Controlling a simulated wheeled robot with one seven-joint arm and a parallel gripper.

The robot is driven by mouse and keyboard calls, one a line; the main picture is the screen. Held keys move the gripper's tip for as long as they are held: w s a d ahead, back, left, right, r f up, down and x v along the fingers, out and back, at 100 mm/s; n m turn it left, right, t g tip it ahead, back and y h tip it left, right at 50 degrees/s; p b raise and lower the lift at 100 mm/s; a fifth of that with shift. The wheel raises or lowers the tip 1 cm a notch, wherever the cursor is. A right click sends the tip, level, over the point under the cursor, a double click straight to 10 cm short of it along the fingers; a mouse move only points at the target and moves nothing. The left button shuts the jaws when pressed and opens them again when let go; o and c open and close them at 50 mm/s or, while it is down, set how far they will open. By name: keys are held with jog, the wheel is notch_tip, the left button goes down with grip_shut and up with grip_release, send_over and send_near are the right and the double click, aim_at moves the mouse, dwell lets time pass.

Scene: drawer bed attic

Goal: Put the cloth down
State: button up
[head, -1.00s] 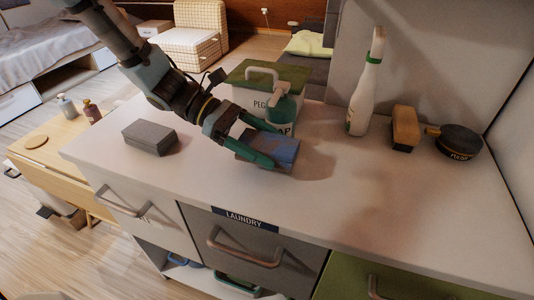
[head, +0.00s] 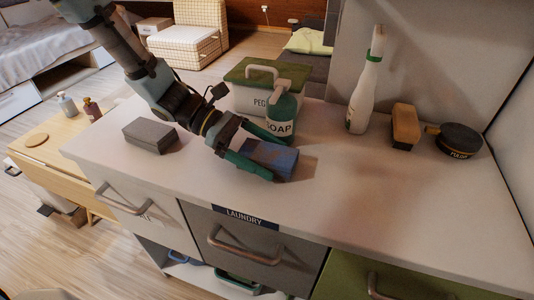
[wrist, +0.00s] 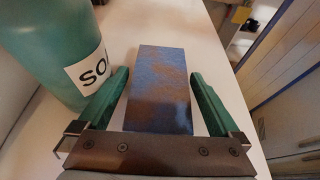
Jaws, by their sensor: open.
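The cloth (head: 272,154) is a blue, brown-stained folded block. It lies on the white counter top in front of the green soap bottle (head: 282,113). My gripper (head: 268,160) is open, with one green finger on each side of the cloth. In the wrist view the cloth (wrist: 160,88) sits between the fingers, with a visible gap on both sides. The soap bottle (wrist: 55,45) stands close beside the left finger there. The cloth's underside is hidden.
A grey block (head: 150,136) lies left on the counter (head: 350,190). A green-lidded peg box (head: 250,97) stands behind the soap. A white bottle (head: 366,90), a brush (head: 404,126) and a dark round tin (head: 459,140) stand right. The counter's front right is clear.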

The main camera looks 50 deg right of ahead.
jog(key=b+v, duration=0.1)
jog(key=v, duration=1.1)
jog(key=shift+r, duration=0.25)
jog(key=w+a+f+m+t+y, duration=0.15)
jog(key=w+a+t, duration=0.3)
jog(key=a, duration=0.45)
jog(key=w+a+f+t, duration=0.25)
jog(key=w+a, duration=0.35)
jog(key=a, duration=0.3)
jog(key=w+a+r+m+t+y, duration=0.1)
jog(key=w+a+t, duration=0.1)
jog(key=a, duration=0.8)
jog(key=w+a+r+m+t+y, duration=0.1)
jog(key=a+t, duration=0.4)
jog(key=a, duration=0.5)
jog(key=w+m, duration=0.1)
jog(key=w, duration=0.1)
jog(key=shift+w+r+t, duration=0.25)
jog(key=shift+w+t, duration=0.05)
jog(key=shift+a+y, duration=0.15)
jog(key=shift+y, duration=0.1)
